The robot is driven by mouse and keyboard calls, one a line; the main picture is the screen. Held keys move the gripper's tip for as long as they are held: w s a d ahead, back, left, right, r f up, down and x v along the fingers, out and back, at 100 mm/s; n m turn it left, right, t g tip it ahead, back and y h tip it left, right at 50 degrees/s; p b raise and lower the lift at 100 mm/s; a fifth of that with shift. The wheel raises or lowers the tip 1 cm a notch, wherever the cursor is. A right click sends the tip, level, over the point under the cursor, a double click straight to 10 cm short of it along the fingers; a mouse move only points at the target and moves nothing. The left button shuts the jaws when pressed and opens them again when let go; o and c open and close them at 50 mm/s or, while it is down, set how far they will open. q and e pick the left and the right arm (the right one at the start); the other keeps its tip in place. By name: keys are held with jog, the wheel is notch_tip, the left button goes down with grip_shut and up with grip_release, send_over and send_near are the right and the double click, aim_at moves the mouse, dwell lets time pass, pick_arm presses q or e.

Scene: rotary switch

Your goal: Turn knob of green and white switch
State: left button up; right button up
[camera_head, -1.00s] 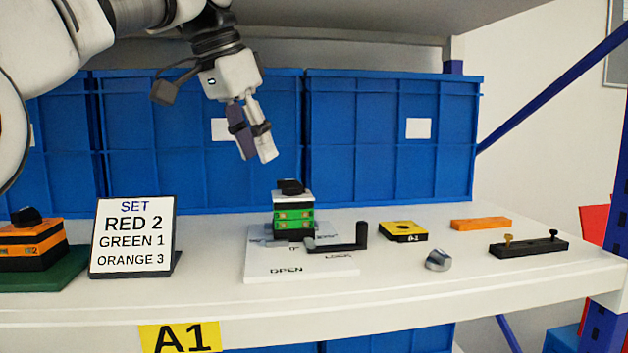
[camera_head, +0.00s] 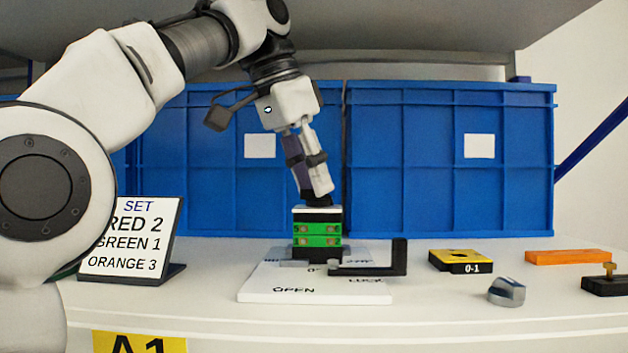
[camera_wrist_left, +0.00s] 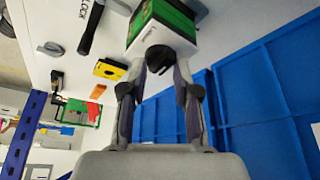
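The green and white switch (camera_head: 317,229) stands on the shelf, with green sides, a white top and a black lower part. Its black knob (camera_head: 318,201) is on top, partly hidden by my fingers in the head view. The switch's white top also shows in the left wrist view (camera_wrist_left: 171,30), with the dark knob (camera_wrist_left: 158,59) between my fingers. My left gripper (camera_head: 318,192) points down over the knob from above. Its fingers (camera_wrist_left: 158,72) are apart, one to each side of the knob, with no clear contact visible. My right gripper is not in view.
A white plate (camera_head: 270,282) marked OPEN and LOCK with a black handle (camera_head: 398,258) lies around the switch's foot. A yellow switch (camera_head: 460,257), a grey knob (camera_head: 507,291) and an orange bar (camera_head: 568,257) lie right. A sign (camera_head: 132,240) stands left. Blue crates (camera_head: 450,190) close off the back.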

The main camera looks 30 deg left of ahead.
pick_arm(q)
grip_shut()
jog(key=shift+d+f+n, duration=0.1)
jog(key=shift+n, duration=0.2)
jog(key=n+y+b, duration=0.1)
jog(key=n, duration=0.2)
jog(key=shift+d+y, duration=0.15)
jog(key=shift+y, duration=0.15)
jog(key=n+y, duration=0.1)
jog(key=n, duration=0.3)
jog(key=shift+d+n+y, duration=0.2)
jog(key=shift+n+y, duration=0.2)
jog(key=shift+n+y+p, duration=0.4)
jog(key=shift+n+p, duration=0.15)
jog(key=shift+n, duration=0.75)
jog(key=shift+o, duration=2.4)
grip_release()
jog(key=shift+w, duration=0.1)
